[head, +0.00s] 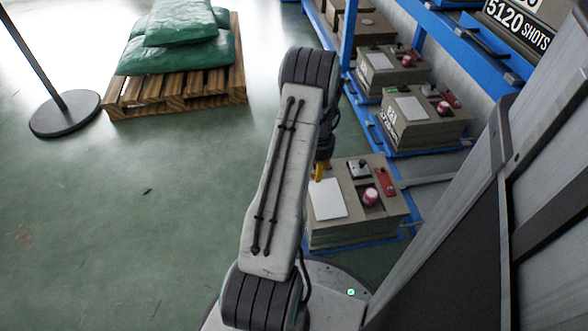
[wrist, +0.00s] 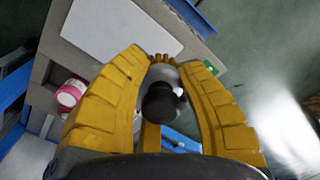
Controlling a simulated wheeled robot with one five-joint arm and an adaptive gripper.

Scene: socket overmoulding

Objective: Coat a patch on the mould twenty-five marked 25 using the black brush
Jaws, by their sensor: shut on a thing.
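My gripper (head: 319,172) hangs over the near left part of the closest mould (head: 345,231), by its white patch (head: 328,198). In the wrist view, the yellow fingers of my gripper (wrist: 165,60) are closed around a dark, round-ended object (wrist: 160,103), which looks like the black brush seen end-on. Its bristles are hidden, so I cannot tell whether they touch the mould. The white patch also shows in the wrist view (wrist: 120,28), beyond the fingers. No number 25 is readable on this mould.
On the mould are a pink-and-white jar (head: 371,196), a red item (head: 386,181) and a small grey item (head: 358,169). More moulds (head: 425,118) stand along the blue rack (head: 347,45). A pallet with green sacks (head: 175,50) stands back left.

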